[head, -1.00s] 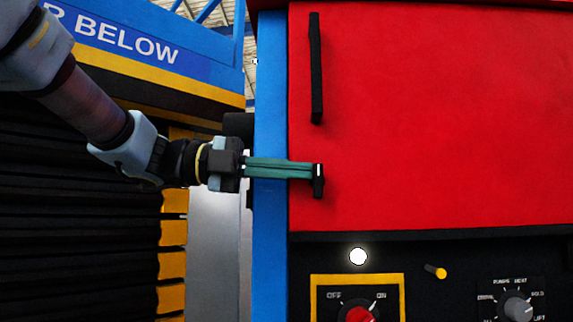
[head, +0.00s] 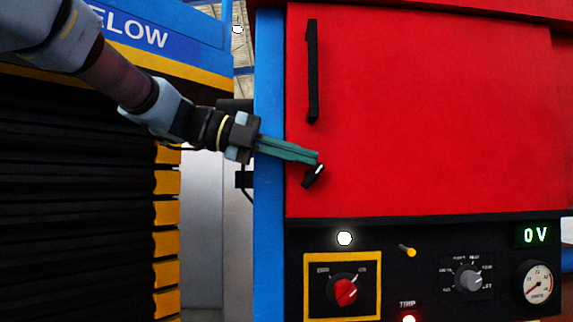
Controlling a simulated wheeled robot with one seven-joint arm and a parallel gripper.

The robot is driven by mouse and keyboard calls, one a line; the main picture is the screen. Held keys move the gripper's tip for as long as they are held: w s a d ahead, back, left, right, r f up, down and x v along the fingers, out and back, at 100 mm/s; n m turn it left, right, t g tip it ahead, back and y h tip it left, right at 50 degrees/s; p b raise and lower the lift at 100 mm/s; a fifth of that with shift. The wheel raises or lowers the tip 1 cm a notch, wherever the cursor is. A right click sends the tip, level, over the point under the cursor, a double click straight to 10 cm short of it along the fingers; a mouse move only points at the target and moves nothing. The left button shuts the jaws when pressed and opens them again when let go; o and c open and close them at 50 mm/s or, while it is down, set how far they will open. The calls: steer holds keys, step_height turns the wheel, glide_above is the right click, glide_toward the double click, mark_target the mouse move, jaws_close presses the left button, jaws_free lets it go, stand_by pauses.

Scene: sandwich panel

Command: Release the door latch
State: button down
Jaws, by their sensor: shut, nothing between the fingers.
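The red door (head: 430,110) fills the upper right of the head view and looks closed. The door latch (head: 313,176), a small black turn handle with a white mark, sits near the door's lower left corner and is tilted, its lower end to the left. My gripper (head: 318,158) comes in from the left with its green fingers shut and empty. Its tips are at the upper end of the latch; I cannot tell whether they touch it. A long black vertical handle (head: 312,70) is on the door above the latch.
Below the door is a black control panel with a red rotary switch (head: 345,292) in a yellow frame, a yellow-tipped lever (head: 407,251), a grey knob (head: 468,280), a gauge (head: 538,282) and a display (head: 535,235) reading 0 V. A blue post (head: 269,200) borders the door.

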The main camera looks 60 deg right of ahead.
steer(key=shift+s+d+r, duration=0.25)
steer(key=shift+s+d, duration=0.2)
steer(key=shift+s, duration=0.2)
steer(key=shift+s+d, duration=0.15)
steer(key=shift+s, duration=0.05)
stand_by(0.4)
steer(key=shift+b, duration=0.3)
stand_by(0.9)
steer(key=b+v, duration=0.3)
steer(key=v, duration=0.8)
stand_by(0.4)
